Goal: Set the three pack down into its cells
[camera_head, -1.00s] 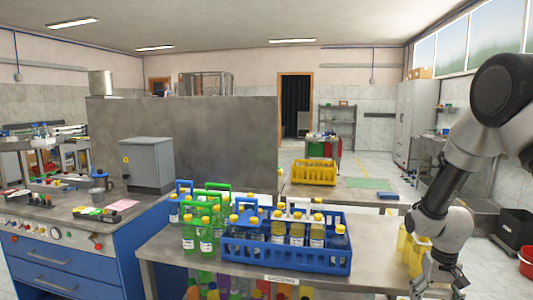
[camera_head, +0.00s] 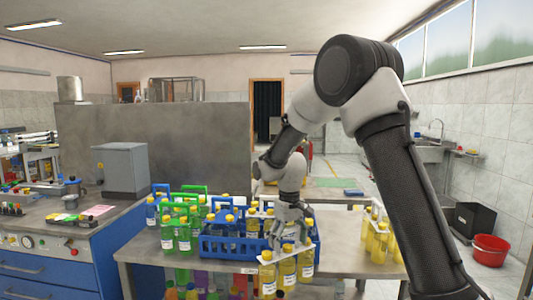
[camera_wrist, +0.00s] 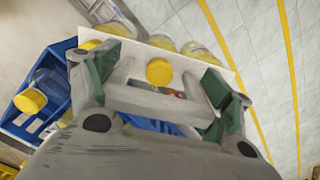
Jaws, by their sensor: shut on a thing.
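My gripper (camera_head: 290,228) is shut on the white carrier of a three pack (camera_head: 287,270) of yellow bottles with yellow caps. The pack hangs upright in front of the right part of the blue crate (camera_head: 222,248), overlapping it in the head view. Its bottoms show below the crate's lower edge. In the wrist view my gripper (camera_wrist: 160,95) has its fingers at the carrier's handle, with one yellow cap between them. The crate (camera_wrist: 62,48) lies to the left there, with a capped bottle in it. My gripper and the pack hide the crate's right cells in the head view.
Another pack of yellow bottles (camera_head: 380,238) stands on the bench to the right. Green bottles (camera_head: 176,238) stand left of the crate. Bare bench top (camera_head: 345,262) lies between the crate and the right pack. A red bucket (camera_head: 490,250) is on the floor.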

